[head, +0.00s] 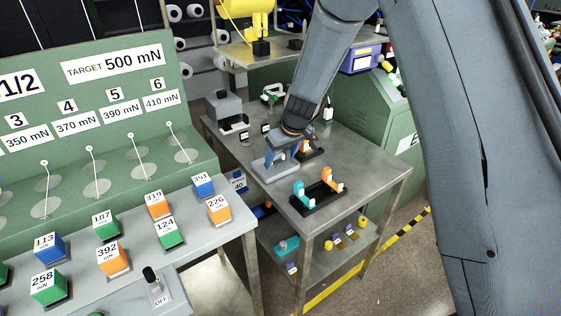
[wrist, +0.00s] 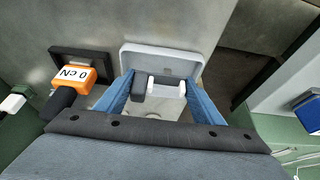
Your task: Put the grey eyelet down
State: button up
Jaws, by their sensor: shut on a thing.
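The grey eyelet (wrist: 139,84) appears as a dark grey block with a white part beside it, between the two blue fingers of my gripper (wrist: 158,88) in the wrist view. My gripper is shut on it. It is over a light grey tray (wrist: 185,52); I cannot tell whether it touches the tray. In the head view my gripper (head: 283,158) is low over the metal table (head: 360,150), and the eyelet is not clear there. The light grey tray (head: 257,167) shows beside and below the fingers.
An orange piece (wrist: 72,76) on a dark stand is left of my gripper in the wrist view. A black rack (head: 318,198) with teal and orange pieces stands nearer the table's front. A grey device (head: 226,108) is at the back left. The table's right side is clear.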

jog(key=shift+f, duration=1)
jog(key=shift+f, duration=0.2)
jog(key=o, duration=1)
jog(key=shift+r, duration=0.1)
jog(key=shift+r, duration=0.15)
jog(key=b+v, duration=0.2)
jog(key=v, duration=1)
jog(key=s+d+m+g+h, duration=0.1)
jog(key=s+d+m, duration=0.1)
jog(key=s+d, duration=0.3)
jog(key=s+d+f+m+g, duration=0.1)
jog(key=s+d, duration=0.4)
jog(key=s, duration=0.7)
jog(key=s+d+f+m+g+h, duration=0.1)
jog(key=s+d+m, duration=0.2)
jog(key=s+d, duration=0.3)
jog(key=shift+s+f+m+h, duration=0.15)
jog(key=shift+s+m+h, duration=0.2)
jog(key=shift+s, duration=1.45)
